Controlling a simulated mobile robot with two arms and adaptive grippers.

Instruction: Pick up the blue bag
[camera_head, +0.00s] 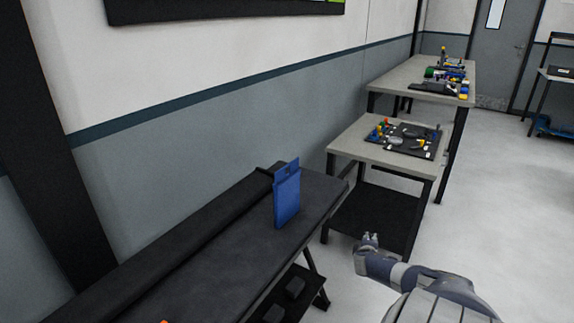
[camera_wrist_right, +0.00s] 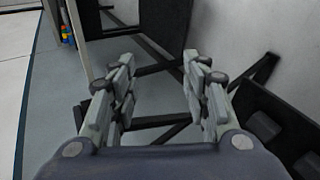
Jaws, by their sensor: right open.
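The blue bag (camera_head: 287,198) stands upright near the far end of a long black table (camera_head: 215,245) in the head view. A slot shows near its top, like a handle opening. My right gripper (camera_head: 370,238) is to the right of the bag, out past the table's edge and apart from it. In the right wrist view the right gripper (camera_wrist_right: 160,90) has its two fingers spread with nothing between them. The bag is not seen in the right wrist view. My left gripper is not in view.
A grey-topped table (camera_head: 345,140) with a black mat and small coloured parts stands beyond the black table. Another table (camera_head: 385,80) with tools is farther back. A wall runs along the left. The pale floor (camera_head: 490,190) at the right is free.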

